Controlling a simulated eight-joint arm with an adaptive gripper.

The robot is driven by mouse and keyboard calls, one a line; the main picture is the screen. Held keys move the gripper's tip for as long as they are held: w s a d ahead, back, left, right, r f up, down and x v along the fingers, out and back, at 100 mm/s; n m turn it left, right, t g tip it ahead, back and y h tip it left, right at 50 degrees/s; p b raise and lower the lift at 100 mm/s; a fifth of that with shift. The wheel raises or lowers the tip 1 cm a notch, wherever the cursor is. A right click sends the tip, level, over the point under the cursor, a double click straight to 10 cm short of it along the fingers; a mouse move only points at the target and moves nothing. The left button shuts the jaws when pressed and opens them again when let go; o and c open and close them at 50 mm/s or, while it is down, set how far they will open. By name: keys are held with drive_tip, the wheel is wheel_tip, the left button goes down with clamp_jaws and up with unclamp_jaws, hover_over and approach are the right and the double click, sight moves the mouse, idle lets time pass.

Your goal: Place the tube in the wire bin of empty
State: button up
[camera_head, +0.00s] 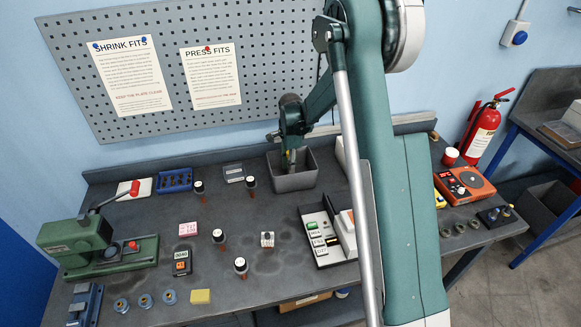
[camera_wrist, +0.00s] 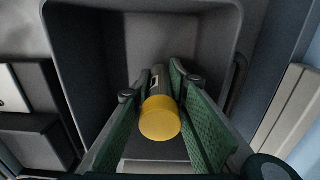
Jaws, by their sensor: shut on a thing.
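The tube (camera_wrist: 160,118) is a dark grey cylinder with a yellow end facing the wrist camera. My gripper (camera_wrist: 165,92) is shut on it, with green ribbed finger pads on both sides. A grey solid-walled bin (camera_head: 293,183) stands at the back of the bench. In the head view my gripper (camera_head: 289,157) reaches down into its opening. In the wrist view the bin's wall (camera_wrist: 75,70) surrounds the tube and fingers. I cannot tell whether the tube touches the bin's floor. No wire mesh or label shows on this bin.
Several dark bottles, one of them (camera_head: 251,186) close to the bin's left, stand on the bench. A tray with labelled slots (camera_head: 322,240) lies in front right. A green press (camera_head: 90,245) stands at left. The pegboard (camera_head: 270,60) rises behind. The bench's middle has free room.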

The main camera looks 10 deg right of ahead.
drive_tip(key=shift+f, duration=0.2)
drive_tip(key=shift+f, duration=0.2)
drive_tip(key=o, duration=1)
drive_tip(key=shift+c, duration=0.2)
drive_tip(key=shift+r, duration=0.25)
wheel_tip(320, 180, up, 12)
drive_tip(key=shift+f, duration=0.1)
drive_tip(key=shift+s, duration=0.1)
idle(0.3)
